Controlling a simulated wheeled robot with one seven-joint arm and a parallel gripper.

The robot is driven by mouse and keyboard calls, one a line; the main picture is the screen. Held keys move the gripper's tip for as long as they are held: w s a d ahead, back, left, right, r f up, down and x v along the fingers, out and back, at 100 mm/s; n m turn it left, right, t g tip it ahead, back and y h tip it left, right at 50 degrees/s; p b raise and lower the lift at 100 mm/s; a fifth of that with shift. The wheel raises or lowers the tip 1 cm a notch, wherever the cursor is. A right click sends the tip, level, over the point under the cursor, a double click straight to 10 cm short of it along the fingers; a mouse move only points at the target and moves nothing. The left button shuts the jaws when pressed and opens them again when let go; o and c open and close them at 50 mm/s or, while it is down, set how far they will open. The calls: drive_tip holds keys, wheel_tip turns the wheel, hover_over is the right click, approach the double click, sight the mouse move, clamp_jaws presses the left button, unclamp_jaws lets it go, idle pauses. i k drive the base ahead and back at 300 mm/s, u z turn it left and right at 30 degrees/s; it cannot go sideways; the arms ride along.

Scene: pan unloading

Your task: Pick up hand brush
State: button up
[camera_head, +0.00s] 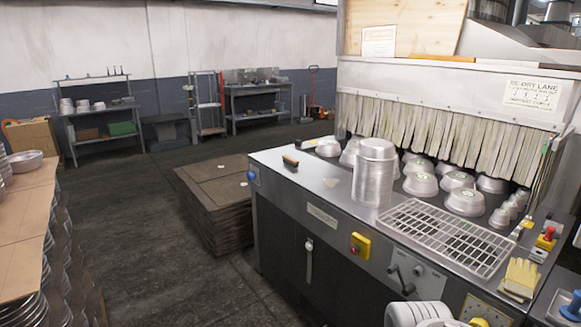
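A small brown-handled item (291,161) that looks like the hand brush lies near the far left end of the steel counter (325,180). It is small in this view, and its bristles are hard to make out. Nothing touches it from above. White rounded parts at the bottom edge look like my own arm. My gripper is not in view.
A tall stack of metal pans (374,172) stands right of the brown-handled item. A wire rack (447,235) and yellow gloves (521,278) lie nearer on the counter. Inverted pans (465,201) sit before the strip curtain (440,127). A cardboard stack (215,195) stands on the floor left of the counter.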

sight(292, 162)
drive_tip(key=u, duration=0.75)
drive_tip(key=i, duration=1.6)
drive_tip(key=u, duration=0.6)
drive_tip(key=i, duration=1.95)
drive_tip(key=z, duration=1.2)
drive_tip(key=i, duration=1.15)
drive_tip(key=z, duration=0.75)
